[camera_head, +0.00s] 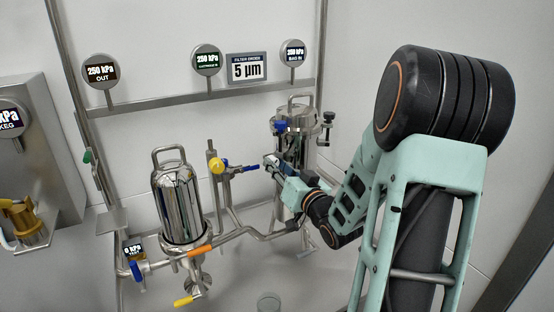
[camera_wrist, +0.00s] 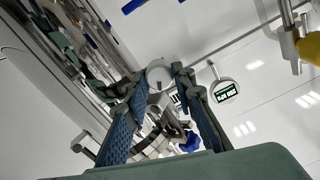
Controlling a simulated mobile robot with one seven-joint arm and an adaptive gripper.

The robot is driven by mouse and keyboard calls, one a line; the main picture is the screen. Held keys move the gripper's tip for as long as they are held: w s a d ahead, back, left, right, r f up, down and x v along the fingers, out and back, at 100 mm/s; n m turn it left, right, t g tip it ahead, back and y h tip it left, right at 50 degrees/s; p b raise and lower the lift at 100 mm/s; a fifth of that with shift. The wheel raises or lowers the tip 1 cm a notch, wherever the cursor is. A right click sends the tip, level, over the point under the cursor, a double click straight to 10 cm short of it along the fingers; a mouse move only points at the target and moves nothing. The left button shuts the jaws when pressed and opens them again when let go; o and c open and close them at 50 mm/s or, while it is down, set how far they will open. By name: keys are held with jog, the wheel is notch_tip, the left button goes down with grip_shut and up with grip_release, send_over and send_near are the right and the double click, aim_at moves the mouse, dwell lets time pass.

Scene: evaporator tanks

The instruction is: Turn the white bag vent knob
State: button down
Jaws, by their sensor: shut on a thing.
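My gripper (camera_head: 275,164) is at the front of the right-hand steel bag housing (camera_head: 297,143) in the head view. In the wrist view its two blue-padded fingers (camera_wrist: 163,92) stand on either side of a white round knob (camera_wrist: 160,73), near their tips. The gripper is shut on this white knob. In the head view the knob is mostly hidden by the fingers and cannot be made out clearly. Its turn angle cannot be told.
A blue knob (camera_head: 280,126) sits on the bag housing just above my gripper. A yellow knob (camera_head: 218,166) and lever pipework are to the left. A polished cartridge housing (camera_head: 180,205) stands further left. A round gauge (camera_wrist: 223,92) shows in the wrist view.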

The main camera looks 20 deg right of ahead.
jog(key=shift+m+p, duration=1.3)
jog(key=shift+m, duration=0.9)
jog(key=shift+f, duration=0.1)
jog(key=c, duration=1.9)
grip_release()
jog(key=shift+s, duration=0.1)
jog(key=s, duration=0.7)
jog(key=shift+s+d, duration=0.15)
jog(key=shift+s, duration=0.05)
